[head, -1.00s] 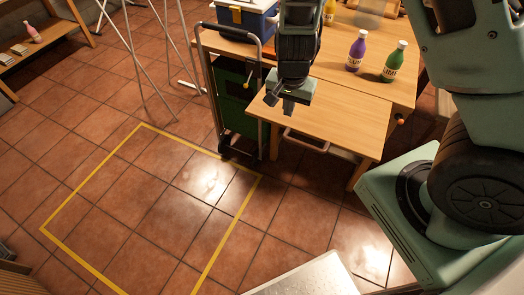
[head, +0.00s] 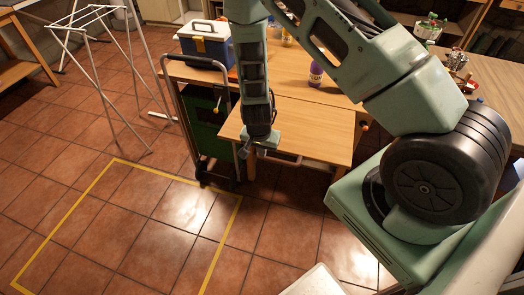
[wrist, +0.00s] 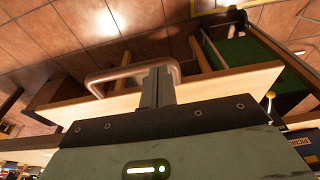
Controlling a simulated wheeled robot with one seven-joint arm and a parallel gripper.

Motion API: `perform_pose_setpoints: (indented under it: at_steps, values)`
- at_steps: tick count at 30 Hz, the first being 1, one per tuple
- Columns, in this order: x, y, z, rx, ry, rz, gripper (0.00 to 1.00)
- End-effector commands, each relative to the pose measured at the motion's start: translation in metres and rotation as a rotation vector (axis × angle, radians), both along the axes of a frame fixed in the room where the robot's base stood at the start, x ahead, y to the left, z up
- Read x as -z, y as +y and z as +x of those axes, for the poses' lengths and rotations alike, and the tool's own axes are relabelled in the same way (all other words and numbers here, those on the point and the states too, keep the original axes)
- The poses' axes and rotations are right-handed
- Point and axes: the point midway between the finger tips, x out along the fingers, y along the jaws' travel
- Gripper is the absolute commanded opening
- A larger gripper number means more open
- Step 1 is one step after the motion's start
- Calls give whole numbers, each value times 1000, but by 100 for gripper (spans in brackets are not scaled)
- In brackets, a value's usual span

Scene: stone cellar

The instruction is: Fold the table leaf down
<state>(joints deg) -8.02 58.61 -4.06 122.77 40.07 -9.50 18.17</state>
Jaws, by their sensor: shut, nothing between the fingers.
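The wooden table leaf (head: 310,122) sticks out from the front of the table (head: 325,88) and looks about level with it. A metal bar handle (head: 287,158) runs below its front edge; it also shows in the wrist view (wrist: 115,73). My gripper (head: 262,147) is at the leaf's front edge, near its left corner, pointing down. In the wrist view my gripper (wrist: 158,88) has its fingers together and empty. They overlap the leaf's pale edge (wrist: 235,83) and one end of the handle; I cannot tell whether they touch.
A dark trolley with a green box (head: 207,118) stands close at the leaf's left, a cool box (head: 205,48) behind it. A purple bottle (head: 316,74) stands on the table. A drying rack (head: 95,70) is further left. Tiled floor inside the yellow outline (head: 112,160) is clear.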

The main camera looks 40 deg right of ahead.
Motion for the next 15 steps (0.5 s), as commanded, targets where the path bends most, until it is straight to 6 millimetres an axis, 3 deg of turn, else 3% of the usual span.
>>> perform_pose_setpoints:
  at_steps: [15]
  values:
    - [11,-2,1,-1,0,0,0]
